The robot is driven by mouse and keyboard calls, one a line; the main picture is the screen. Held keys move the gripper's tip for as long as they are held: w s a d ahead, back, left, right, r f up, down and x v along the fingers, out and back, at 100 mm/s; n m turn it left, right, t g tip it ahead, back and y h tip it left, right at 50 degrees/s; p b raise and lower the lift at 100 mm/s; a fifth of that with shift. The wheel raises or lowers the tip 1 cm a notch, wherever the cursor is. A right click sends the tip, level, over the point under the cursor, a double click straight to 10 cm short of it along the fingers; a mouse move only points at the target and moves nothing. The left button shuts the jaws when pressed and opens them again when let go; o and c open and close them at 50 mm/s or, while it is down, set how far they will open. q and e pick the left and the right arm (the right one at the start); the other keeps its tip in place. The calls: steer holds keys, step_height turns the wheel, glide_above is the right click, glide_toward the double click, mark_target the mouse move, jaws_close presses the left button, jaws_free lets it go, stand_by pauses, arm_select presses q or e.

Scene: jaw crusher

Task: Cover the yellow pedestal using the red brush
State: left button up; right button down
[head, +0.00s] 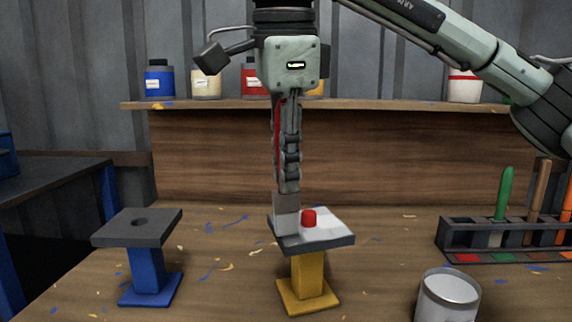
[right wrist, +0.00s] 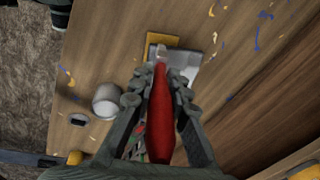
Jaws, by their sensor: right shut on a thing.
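The yellow pedestal (head: 308,272) stands on the bench with a square dark grey top (head: 325,242). Much of that top shows white (head: 330,226), and a small red cylinder (head: 309,218) stands on it. The pedestal also shows in the right wrist view (right wrist: 177,39). My right gripper (head: 288,188) is shut on the red brush (right wrist: 160,118), above the left part of the top. The brush points down; its grey ferrule and pale tip (head: 286,220) are at the top's left side, seemingly touching it. My left gripper is not in view.
A blue pedestal (head: 147,277) with a hole in its grey top stands at left. A metal can (head: 448,296) is at front right. A rack (head: 480,240) holds brushes at right. Paint jars (head: 159,80) line the back shelf (head: 180,105). Bench between the pedestals is clear.

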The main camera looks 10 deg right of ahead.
steer(key=shift+f+b, duration=0.35)
steer(key=shift+f, duration=0.2)
stand_by(0.5)
steer(key=shift+d+p, duration=1.4)
steer(key=shift+d, duration=3.45)
steer(key=shift+a+p, duration=0.75)
steer(key=shift+a, duration=4.15)
steer(key=shift+r, duration=0.1)
steer(key=shift+w+p+v, duration=0.2)
steer(key=shift+p+v, duration=0.5)
steer(key=shift+v, duration=0.45)
steer(key=shift+d+r, duration=0.15)
steer(key=shift+r, duration=1.15)
